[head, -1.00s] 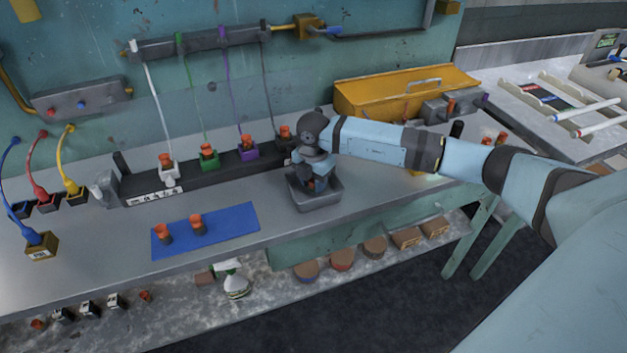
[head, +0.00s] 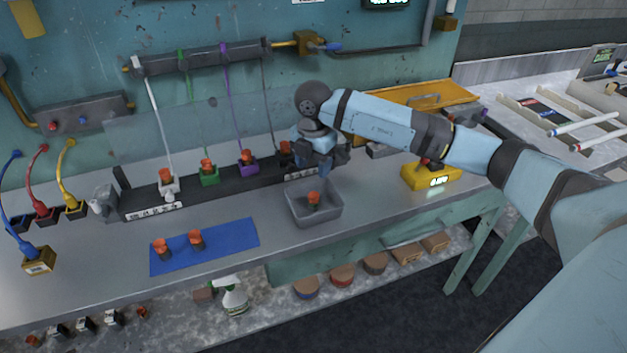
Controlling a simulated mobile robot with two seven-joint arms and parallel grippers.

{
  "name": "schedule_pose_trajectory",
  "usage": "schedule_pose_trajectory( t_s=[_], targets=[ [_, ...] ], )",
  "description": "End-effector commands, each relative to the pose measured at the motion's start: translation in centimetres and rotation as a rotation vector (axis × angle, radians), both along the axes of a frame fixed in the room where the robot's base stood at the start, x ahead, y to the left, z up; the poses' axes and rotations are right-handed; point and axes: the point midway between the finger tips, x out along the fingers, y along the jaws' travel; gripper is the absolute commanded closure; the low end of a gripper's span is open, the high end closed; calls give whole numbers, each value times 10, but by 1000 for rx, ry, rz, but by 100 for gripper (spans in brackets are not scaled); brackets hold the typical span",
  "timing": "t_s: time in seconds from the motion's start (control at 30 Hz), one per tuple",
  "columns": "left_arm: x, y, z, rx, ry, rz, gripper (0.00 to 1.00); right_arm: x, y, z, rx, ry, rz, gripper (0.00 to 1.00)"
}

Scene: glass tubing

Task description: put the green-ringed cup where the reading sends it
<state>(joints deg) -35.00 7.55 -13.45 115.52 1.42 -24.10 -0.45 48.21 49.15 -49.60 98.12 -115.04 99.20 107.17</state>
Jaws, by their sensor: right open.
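My right gripper (head: 325,167) is open and empty, above the back edge of the grey tray (head: 330,217). A cup with an orange top (head: 313,200) stands inside that tray, below the gripper and apart from it. Two similar cups, one at the left (head: 162,249) and one beside it (head: 196,239), stand on the blue mat (head: 225,241). I cannot make out a green ring on any cup. A yellow meter (head: 418,178) has a lit display, too small to read surely. My left gripper is not in view.
A dark rack (head: 190,195) holds more orange-topped cups in white, green (head: 209,178), purple (head: 248,168) and black holders, with tubes above. The bench between mat and tray is clear.

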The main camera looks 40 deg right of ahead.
Motion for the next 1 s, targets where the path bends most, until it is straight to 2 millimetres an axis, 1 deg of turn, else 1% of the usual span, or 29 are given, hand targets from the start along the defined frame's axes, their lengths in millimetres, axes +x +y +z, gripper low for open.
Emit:
schedule_pose_trajectory(
  t_s=[0.03, 0.1, 0.17, 0.23, 0.27, 0.37, 0.4, 0.43, 0.47, 0.5, 0.57, 0.6, 0.63, 0.67, 0.7, 0.73, 0.77, 0.83, 0.87, 0.9, 0.93, 0.97, 1.0],
  targets=[
    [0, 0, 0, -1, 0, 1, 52, 0, 0, 6, 0, -1, 0, 46],
    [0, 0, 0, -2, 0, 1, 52, 0, 1, 11, 3, -1, 1, 46],
    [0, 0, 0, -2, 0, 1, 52, -1, 6, 11, 21, 3, 15, 46],
    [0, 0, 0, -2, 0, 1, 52, -7, 23, 0, 90, 12, 64, 46],
    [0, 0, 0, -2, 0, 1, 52, -11, 36, -7, 142, 17, 98, 46],
    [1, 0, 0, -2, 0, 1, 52, -35, 101, -35, 417, 22, 246, 46],
    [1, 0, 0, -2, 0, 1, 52, -48, 132, -44, 562, 11, 301, 46],
    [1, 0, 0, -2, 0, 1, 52, -58, 154, -47, 678, -4, 336, 46],
    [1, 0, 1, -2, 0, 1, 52, -68, 176, -50, 796, -26, 360, 46],
    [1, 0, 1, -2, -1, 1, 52, -80, 202, -49, 949, -63, 375, 46],
    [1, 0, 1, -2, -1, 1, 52, -96, 234, -44, 1167, -137, 360, 46],
    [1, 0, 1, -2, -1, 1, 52, -103, 249, -39, 1300, -195, 323, 46],
    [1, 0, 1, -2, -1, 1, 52, -107, 258, -35, 1390, -243, 282, 46],
    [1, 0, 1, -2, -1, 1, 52, -111, 265, -32, 1474, -294, 231, 46],
    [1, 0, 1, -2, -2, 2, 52, -114, 270, -28, 1570, -365, 144, 46],
    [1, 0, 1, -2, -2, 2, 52, -114, 271, -27, 1628, -420, 69, 46],
    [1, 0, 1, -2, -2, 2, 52, -115, 271, -27, 1677, -472, -16, 46],
    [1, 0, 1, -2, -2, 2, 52, -115, 263, -35, 1741, -589, -243, 46],
    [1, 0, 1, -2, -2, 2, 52, -116, 257, -41, 1747, -632, -348, 46],
    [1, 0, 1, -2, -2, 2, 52, -118, 248, -53, 1736, -680, -496, 46],
    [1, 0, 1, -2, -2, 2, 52, -121, 240, -64, 1713, -710, -608, 46],
    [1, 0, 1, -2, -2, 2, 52, -125, 232, -77, 1680, -730, -718, 46],
    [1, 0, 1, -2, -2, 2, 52, -133, 222, -97, 1619, -745, -862, 46]
  ],
)
